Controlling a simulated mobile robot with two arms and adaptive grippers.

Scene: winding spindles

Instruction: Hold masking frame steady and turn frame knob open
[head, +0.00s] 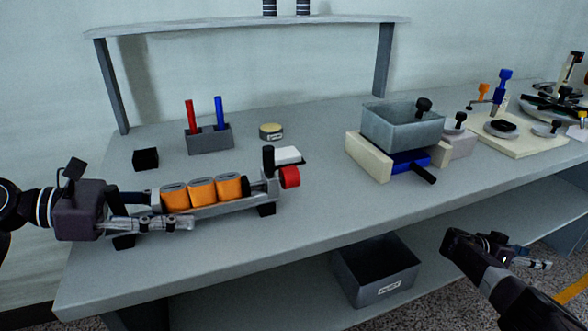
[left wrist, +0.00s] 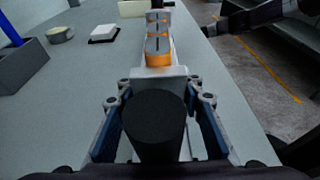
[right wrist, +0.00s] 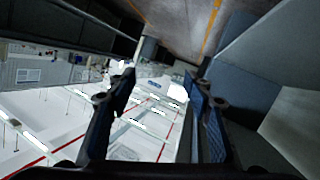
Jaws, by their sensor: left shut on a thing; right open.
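The masking frame (head: 236,204) is a long grey holder on the bench with orange wound spindles (head: 202,190) in it. A red knob (head: 290,177) is at its right end, beside a black upright post. My left gripper (head: 150,211) is at the frame's left end, shut on a black cylindrical handle (left wrist: 155,125), which stands between its fingers in the left wrist view. The knob cannot be made out in that view. My right gripper (head: 522,252) is open and empty, off the bench's front edge at right, well away from the knob. Its spread fingers show in the right wrist view (right wrist: 160,95).
Behind the frame stand a grey block with red and blue rods (head: 210,139), a black cube (head: 146,159) and a round tin (head: 271,131). A grey bin (head: 402,128) on cream blocks is right of the knob. The bench front (head: 310,215) is clear.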

